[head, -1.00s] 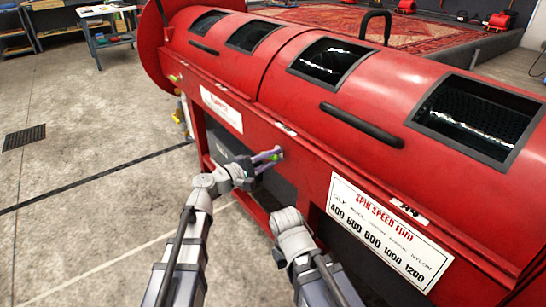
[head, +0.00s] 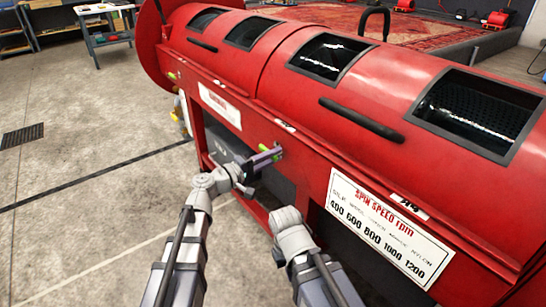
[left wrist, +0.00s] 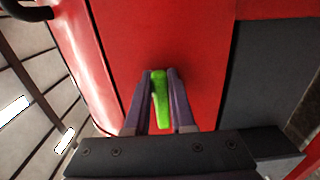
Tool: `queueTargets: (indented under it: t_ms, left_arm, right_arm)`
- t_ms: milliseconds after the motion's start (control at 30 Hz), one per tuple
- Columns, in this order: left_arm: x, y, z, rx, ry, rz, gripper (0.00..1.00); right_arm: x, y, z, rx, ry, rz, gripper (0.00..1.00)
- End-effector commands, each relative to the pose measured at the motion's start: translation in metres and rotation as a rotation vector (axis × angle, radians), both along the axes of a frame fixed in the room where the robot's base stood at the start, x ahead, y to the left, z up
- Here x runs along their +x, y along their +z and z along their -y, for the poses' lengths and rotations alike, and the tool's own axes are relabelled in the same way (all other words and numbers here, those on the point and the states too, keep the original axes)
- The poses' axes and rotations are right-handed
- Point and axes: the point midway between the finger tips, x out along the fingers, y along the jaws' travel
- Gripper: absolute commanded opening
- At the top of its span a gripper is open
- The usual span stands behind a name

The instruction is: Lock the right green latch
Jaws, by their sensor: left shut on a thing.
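The right green latch (head: 263,147) sits on the red front of the long spin machine (head: 300,160). My left gripper (head: 268,157) is at the latch, its purple fingers against the machine front. In the left wrist view the green latch (left wrist: 160,100) lies between the two fingers, which are shut on it, and its bar runs toward the camera. Part of the latch is hidden by the fingers in the head view. Another green latch (head: 172,76) is at the machine's far left end. My right arm reaches in at the bottom middle; its gripper does not show.
A long black handle (head: 362,121) runs along the drum cover. A white spin speed sign (head: 386,230) is on the front to the right. The concrete floor (head: 85,150) at left is open. A small table (head: 103,30) stands at the back left.

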Motion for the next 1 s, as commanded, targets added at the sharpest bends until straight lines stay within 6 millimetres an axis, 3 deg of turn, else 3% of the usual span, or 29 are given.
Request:
queueTargets:
  t_ms: [233,267,533,800,1000]
  left_arm:
    - [-0.002,-0.001,0.0,0.006,-0.003,0.002,0.0]
    - [-0.002,-0.001,0.0,0.006,-0.003,0.002,0.24]
    - [-0.001,-0.001,0.0,0.003,-0.002,0.001,0.53]
    - [-0.002,0.0,-0.002,0.002,0.0,0.001,0.53]
    - [-0.02,0.0,-0.024,0.002,0.002,0.001,0.53]
  right_arm:
    - [0.0,0.0,0.0,0.0,0.0,0.0,0.0]
    - [0.0,0.0,0.0,0.0,0.0,0.0,0.0]
    - [0.0,0.0,0.0,0.0,0.0,0.0,0.0]
    - [0.0,0.0,0.0,0.0,0.0,0.0,0.0]
    - [0.0,0.0,0.0,0.0,0.0,0.0,0.0]
